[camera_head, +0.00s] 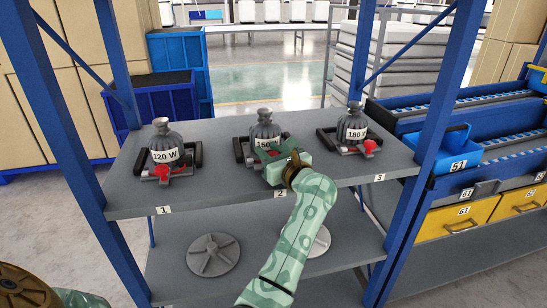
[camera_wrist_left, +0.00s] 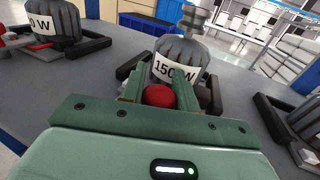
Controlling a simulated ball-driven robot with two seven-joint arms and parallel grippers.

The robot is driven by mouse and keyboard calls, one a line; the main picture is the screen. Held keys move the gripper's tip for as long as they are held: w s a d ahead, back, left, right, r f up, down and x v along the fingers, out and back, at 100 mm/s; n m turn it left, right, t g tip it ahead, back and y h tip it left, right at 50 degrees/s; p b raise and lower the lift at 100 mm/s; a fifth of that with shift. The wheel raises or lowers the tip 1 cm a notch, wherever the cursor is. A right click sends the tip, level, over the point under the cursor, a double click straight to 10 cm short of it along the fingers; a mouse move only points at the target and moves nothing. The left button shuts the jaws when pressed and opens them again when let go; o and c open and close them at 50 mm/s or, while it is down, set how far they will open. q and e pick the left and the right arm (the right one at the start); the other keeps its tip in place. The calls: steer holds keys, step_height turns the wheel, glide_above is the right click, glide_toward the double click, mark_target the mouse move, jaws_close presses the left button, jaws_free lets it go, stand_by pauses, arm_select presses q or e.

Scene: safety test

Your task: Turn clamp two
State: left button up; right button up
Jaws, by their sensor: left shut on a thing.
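Clamp two (camera_head: 240,148) stands on the grey shelf above the label 2 (camera_head: 281,194) and holds a dark grey vessel marked 150 (camera_head: 265,127). In the head view my left gripper (camera_head: 272,152) reaches over its front and hides much of it. In the left wrist view the red knob (camera_wrist_left: 159,96) of clamp two sits between the two green fingers, and my left gripper (camera_wrist_left: 158,92) is shut on it. The vessel marked 150 W (camera_wrist_left: 180,62) stands right behind the knob. My right gripper is not in view.
Clamp one with a 120 W vessel (camera_head: 166,142) stands at the left. Clamp three with a 180 vessel (camera_head: 352,124) stands at the right. Blue uprights (camera_head: 58,118) frame the shelf. Round grey discs (camera_head: 213,255) lie on the lower shelf. Blue bins (camera_head: 150,103) stand behind.

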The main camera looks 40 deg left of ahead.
arm_select(q)
steer(key=shift+f+n+g+y+b, duration=0.1)
steer(key=shift+n+g+y+b, duration=0.25)
steer(key=shift+g, duration=0.25)
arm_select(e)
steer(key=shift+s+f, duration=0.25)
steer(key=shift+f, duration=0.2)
arm_select(q)
steer(key=o, duration=1)
steer(key=shift+c, duration=0.2)
